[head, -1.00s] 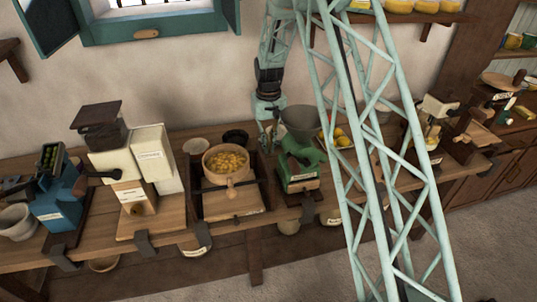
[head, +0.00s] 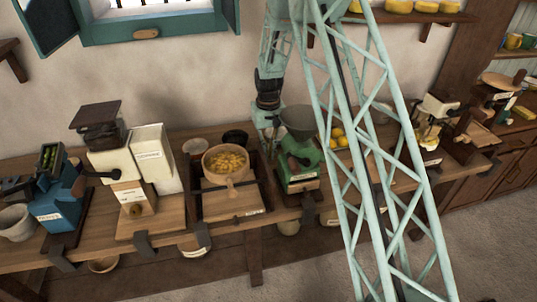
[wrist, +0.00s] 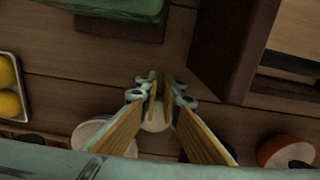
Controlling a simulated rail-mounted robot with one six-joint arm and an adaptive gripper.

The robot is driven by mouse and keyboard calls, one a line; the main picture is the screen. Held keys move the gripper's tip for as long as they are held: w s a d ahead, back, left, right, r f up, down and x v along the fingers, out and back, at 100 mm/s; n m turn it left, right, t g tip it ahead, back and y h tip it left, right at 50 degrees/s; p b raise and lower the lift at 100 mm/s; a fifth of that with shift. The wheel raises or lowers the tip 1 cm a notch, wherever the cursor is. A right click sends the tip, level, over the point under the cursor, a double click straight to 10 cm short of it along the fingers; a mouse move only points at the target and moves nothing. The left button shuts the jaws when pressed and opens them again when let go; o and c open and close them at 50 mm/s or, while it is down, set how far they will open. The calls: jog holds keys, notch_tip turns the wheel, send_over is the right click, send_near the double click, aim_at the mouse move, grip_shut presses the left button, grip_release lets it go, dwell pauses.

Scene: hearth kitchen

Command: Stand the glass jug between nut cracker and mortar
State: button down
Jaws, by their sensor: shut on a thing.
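My gripper (wrist: 159,88) points down at the back of the bench, behind and left of the green mill with a grey funnel. It also shows in the head view (head: 268,138), its tips partly hidden. In the wrist view its fingers are closed around a small pale round thing (wrist: 156,119), which I take to be the glass jug; its shape is mostly hidden. A pale stone-like bowl (head: 15,222), perhaps the mortar, stands at the far left of the bench. I cannot tell which device is the nut cracker.
The green mill (head: 301,165) stands close by on the right. A wooden press with a tub of yellow pieces (head: 226,163) is on the left. Behind it are a dark bowl (head: 236,137) and a pale bowl (head: 194,146). Yellow fruit (wrist: 8,88) lies in a tray.

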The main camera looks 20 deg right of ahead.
jog(key=shift+f, duration=0.15)
jog(key=c, duration=2.9)
grip_release()
jog(key=shift+o, duration=0.2)
notch_tip(320, 180, up, 12)
jog(key=p, duration=0.1)
jog(key=o, duration=0.7)
